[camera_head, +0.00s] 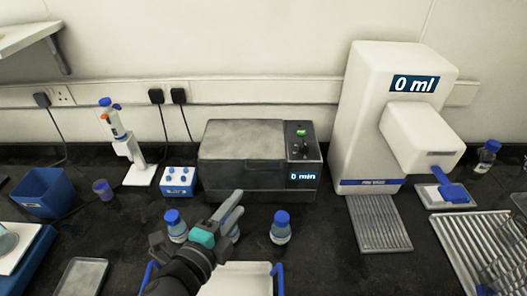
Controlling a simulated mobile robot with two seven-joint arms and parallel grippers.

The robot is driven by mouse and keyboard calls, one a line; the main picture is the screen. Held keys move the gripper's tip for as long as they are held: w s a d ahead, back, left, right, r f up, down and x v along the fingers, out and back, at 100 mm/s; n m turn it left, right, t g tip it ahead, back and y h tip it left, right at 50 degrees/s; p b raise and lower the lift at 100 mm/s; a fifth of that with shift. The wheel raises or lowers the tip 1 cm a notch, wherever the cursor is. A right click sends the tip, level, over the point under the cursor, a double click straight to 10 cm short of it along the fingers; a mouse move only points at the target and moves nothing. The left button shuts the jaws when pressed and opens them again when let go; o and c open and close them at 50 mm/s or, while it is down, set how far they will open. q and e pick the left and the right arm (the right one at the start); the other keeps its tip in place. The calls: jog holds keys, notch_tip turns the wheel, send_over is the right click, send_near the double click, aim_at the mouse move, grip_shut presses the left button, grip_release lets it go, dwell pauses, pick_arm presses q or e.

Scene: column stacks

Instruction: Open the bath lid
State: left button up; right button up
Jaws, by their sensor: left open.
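The bath (258,188) is a grey metal box at the middle back of the bench, with a panel at its right reading "0 min". Its lid (242,140) is a flat grey cover lying shut on top. My left gripper (233,205) is in front of the bath, its fingers pointing up and to the right. It is apart from the lid and holds nothing that I can see. It partly hides a blue-capped bottle behind it. My right gripper is not in view.
Blue-capped bottles (281,229) stand in front of the bath, close to my left gripper. A blue rack (179,181) and pipette stand (138,172) are to the left. A white dispenser (368,125) reading "0 ml" stands to the right. A white tray with blue handles (251,282) is in front.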

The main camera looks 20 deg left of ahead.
aim_at(263, 170)
pick_arm(q)
jog(key=shift+p+x, duration=0.4)
jog(key=shift+x, duration=7.2)
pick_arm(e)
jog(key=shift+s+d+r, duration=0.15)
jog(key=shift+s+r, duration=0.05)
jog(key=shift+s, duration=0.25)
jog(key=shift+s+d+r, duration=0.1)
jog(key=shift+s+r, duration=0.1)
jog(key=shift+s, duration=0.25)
pick_arm(q)
jog(key=shift+r, duration=0.1)
grip_shut()
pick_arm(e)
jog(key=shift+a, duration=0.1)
